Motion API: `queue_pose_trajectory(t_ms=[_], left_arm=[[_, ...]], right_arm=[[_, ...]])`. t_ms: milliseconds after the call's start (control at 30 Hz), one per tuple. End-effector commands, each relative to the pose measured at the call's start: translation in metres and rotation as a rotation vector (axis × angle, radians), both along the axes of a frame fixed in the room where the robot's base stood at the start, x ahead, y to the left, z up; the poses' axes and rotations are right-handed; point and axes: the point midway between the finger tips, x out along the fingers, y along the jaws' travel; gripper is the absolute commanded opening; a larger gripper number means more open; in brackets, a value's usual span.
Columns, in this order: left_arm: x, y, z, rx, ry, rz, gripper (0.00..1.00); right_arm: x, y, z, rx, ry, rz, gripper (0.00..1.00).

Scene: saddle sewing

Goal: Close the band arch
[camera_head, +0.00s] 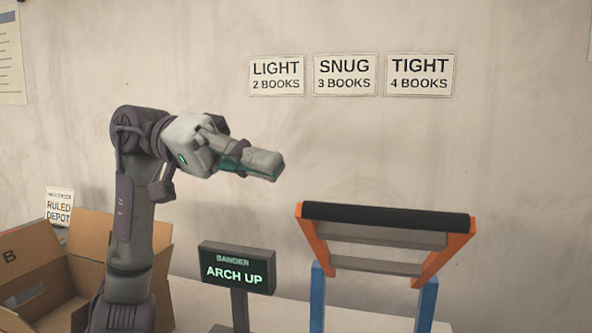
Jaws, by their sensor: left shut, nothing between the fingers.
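The band arch (313,238) has orange side arms, grey crossbars and a black roller bar (388,217) along its top. It stands raised on blue posts (317,298) at the right. A small display (237,270) left of it reads "BANDER" and "ARCH UP". My left gripper (277,171) is shut and empty, up in the air above the display, left of the arch and higher than its black bar. It is apart from the arch. My right gripper is not in view.
An open cardboard box (30,262) stands at the lower left, behind and beside my left arm. A "RULED DEPOT" sign (60,207) is behind it. Wall signs (345,75) read "LIGHT 2 BOOKS", "SNUG 3 BOOKS" and "TIGHT 4 BOOKS". The air between gripper and arch is clear.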

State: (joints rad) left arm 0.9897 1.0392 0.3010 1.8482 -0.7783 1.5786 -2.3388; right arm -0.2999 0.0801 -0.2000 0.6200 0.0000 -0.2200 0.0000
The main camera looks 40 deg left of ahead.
Motion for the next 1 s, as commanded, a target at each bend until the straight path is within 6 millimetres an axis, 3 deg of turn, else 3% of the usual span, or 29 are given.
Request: queue_pose_trajectory(t_ms=[167, 400, 500, 633, 767, 1000], left_arm=[[0.008, 0.0, 0.023, 0.058, -0.023, -0.046, 0.0], [0.04, -0.022, 0.079, 0.333, -0.116, -0.239, 0.0], [0.048, -0.029, 0.092, 0.439, -0.146, -0.314, 0.0], [0.053, -0.033, 0.095, 0.512, -0.164, -0.365, 0.0], [0.054, -0.041, 0.085, 0.526, -0.167, -0.379, 0.0], [0.052, -0.076, 0.058, 0.519, -0.169, -0.38, 0.0]], right_arm=[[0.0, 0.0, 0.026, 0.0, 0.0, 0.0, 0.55], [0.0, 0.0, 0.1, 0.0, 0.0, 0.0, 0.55], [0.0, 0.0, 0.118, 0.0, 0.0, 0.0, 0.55], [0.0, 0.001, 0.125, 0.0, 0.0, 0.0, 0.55], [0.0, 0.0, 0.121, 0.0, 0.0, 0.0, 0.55], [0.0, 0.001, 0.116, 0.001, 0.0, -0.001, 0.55]])
